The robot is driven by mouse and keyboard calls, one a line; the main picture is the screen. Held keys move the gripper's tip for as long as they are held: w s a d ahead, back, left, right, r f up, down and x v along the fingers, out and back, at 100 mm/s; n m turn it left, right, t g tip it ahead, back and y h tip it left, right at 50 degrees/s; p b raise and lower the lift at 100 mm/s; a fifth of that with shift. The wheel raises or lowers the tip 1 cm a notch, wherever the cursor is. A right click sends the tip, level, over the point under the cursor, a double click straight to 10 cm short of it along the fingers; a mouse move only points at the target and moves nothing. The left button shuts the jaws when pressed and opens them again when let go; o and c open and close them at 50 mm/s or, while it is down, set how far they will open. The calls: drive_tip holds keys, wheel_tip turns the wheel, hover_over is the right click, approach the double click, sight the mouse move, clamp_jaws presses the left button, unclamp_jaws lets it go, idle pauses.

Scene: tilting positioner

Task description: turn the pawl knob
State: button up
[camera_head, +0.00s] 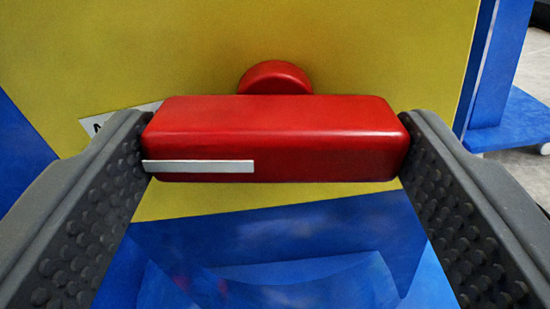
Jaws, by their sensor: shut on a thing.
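The pawl knob (320,140) is a red bar with rounded edges, lying level across the middle of the head camera view. A short white stripe (198,167) marks the left half of its front face. A round red boss (275,78) shows behind its upper edge. My gripper (275,145) has one dark, studded finger at each end of the bar. It is shut on the knob, with the fingertips against its left and right ends. The knob's mount behind the bar is hidden.
A yellow panel (180,45) stands close behind the knob. A white label (112,122) on it is partly hidden by the left finger. Blue surfaces (300,235) lie below, and a blue upright (492,75) stands at the right. Grey floor shows at the far right.

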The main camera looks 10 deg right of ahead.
drive_tip(key=m+b, duration=0.1)
drive_tip(key=m, duration=0.2)
drive_tip(key=shift+a+m, duration=0.1)
drive_tip(key=shift+m, duration=0.2)
drive_tip(key=m+b, duration=0.2)
drive_tip(key=m, duration=0.1)
drive_tip(key=shift+f+m, duration=0.1)
drive_tip(key=shift+m, duration=0.2)
drive_tip(key=shift+m+b, duration=1.15)
drive_tip(key=shift+m, duration=1.05)
drive_tip(key=shift+d, duration=0.2)
drive_tip(key=o, duration=1)
drive_tip(key=shift+s, duration=0.1)
